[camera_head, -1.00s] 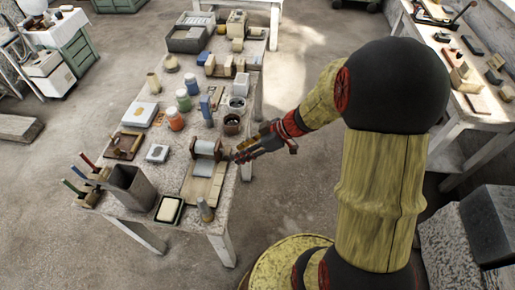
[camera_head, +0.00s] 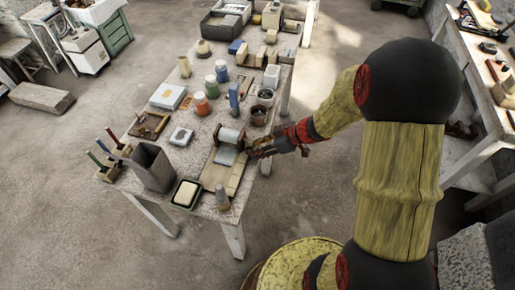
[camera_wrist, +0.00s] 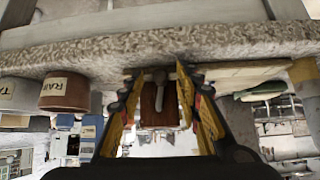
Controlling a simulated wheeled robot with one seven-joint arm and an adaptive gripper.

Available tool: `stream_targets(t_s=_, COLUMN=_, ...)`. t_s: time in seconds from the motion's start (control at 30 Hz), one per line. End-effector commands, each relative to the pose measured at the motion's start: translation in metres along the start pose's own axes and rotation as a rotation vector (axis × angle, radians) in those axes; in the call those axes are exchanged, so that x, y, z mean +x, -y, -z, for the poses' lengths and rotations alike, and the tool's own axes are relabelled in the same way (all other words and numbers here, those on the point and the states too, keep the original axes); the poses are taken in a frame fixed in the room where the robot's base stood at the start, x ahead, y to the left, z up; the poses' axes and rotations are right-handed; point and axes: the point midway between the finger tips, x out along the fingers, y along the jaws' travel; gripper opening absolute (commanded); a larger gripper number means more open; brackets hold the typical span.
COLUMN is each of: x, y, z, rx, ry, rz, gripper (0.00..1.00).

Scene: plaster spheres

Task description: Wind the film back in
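The film winder stands near the right edge of the long table, with a pale roll (camera_head: 231,134) between reddish-brown end pieces. A pale strip of film (camera_head: 226,156) lies from the roll over a wooden board (camera_head: 214,177). My gripper (camera_head: 252,153) is at the winder's right side, just past the table edge. In the wrist view my gripper (camera_wrist: 160,80) is open, fingers apart. A grey crank handle (camera_wrist: 159,90) on a brown end piece (camera_wrist: 150,108) shows between the fingers; I cannot tell whether they touch it.
The table edge (camera_wrist: 230,42) runs close across the wrist view. Labelled pots, one brown (camera_wrist: 64,92), stand beside the winder. A small bottle (camera_head: 222,198), a soap tray (camera_head: 186,193) and a grey bin (camera_head: 152,166) stand at the near end.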

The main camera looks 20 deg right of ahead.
Motion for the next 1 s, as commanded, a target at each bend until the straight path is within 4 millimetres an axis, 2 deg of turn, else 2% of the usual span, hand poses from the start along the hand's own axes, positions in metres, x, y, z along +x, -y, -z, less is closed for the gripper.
stream_targets(t_s=0.27, x=0.0015, y=0.0, z=0.0002, rx=0.0, ry=0.0, rz=0.0, gripper=0.34)
stream_targets(t_s=0.87, x=0.0013, y=0.0001, z=0.0, rx=0.0, ry=0.0, rz=0.0, gripper=0.0)
stream_targets(t_s=1.0, x=0.0013, y=0.0001, z=0.0, rx=0.0, ry=0.0, rz=0.0, gripper=0.0)
